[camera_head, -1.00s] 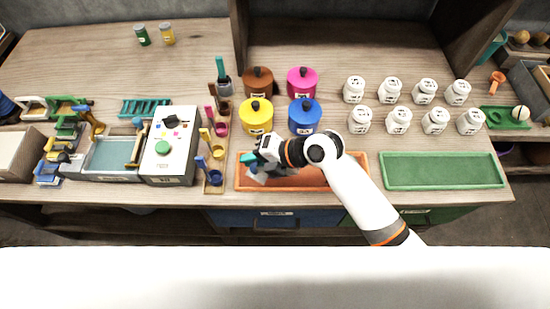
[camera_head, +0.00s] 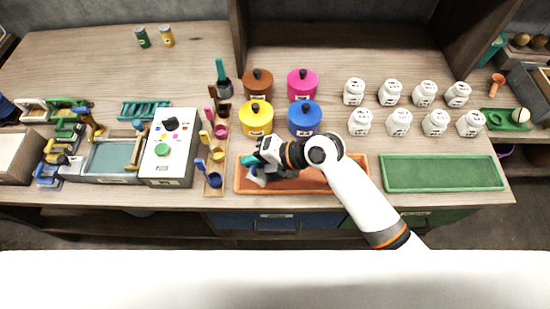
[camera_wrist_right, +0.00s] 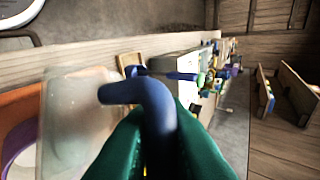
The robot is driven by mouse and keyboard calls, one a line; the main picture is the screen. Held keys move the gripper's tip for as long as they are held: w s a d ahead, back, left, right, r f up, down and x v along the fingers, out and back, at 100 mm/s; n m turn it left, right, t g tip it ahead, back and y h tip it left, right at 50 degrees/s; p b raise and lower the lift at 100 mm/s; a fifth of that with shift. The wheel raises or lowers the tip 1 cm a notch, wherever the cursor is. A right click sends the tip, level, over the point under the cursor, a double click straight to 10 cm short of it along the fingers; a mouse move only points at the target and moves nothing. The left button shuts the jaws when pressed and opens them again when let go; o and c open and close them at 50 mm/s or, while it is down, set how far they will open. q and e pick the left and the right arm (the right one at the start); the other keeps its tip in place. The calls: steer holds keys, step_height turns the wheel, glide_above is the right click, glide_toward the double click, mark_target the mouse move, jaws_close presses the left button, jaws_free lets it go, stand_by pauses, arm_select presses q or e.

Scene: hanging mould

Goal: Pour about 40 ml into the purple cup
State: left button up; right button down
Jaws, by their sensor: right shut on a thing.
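My right gripper (camera_head: 256,166) is over the left part of the orange tray (camera_head: 312,183). In the right wrist view its green fingers (camera_wrist_right: 160,140) are shut on a bent blue handle (camera_wrist_right: 140,95). The handle appears to belong to a cloudy, see-through vessel (camera_wrist_right: 75,120), which also shows as a pale shape below the gripper in the head view (camera_head: 257,178). A purple rim with white inside, likely the purple cup (camera_wrist_right: 18,143), shows partly at the lower left of the wrist view, beside or behind the vessel. My left gripper is out of view.
Yellow (camera_head: 257,122) and blue (camera_head: 304,122) lidded pots stand just behind the tray. A rack with small coloured scoops (camera_head: 213,180) is close at its left, then a white control box (camera_head: 168,150). White jars (camera_head: 398,122) and an empty green tray (camera_head: 442,172) are at the right.

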steer(key=shift+s+a+f+n+t+h+b, duration=0.2)
steer(key=shift+s+a+n+t+h+b, duration=0.1)
steer(key=shift+s+n+t+b, duration=0.35)
steer(key=shift+s+a+r, duration=0.1)
steer(key=shift+r, duration=0.1)
steer(key=shift+t, duration=0.25)
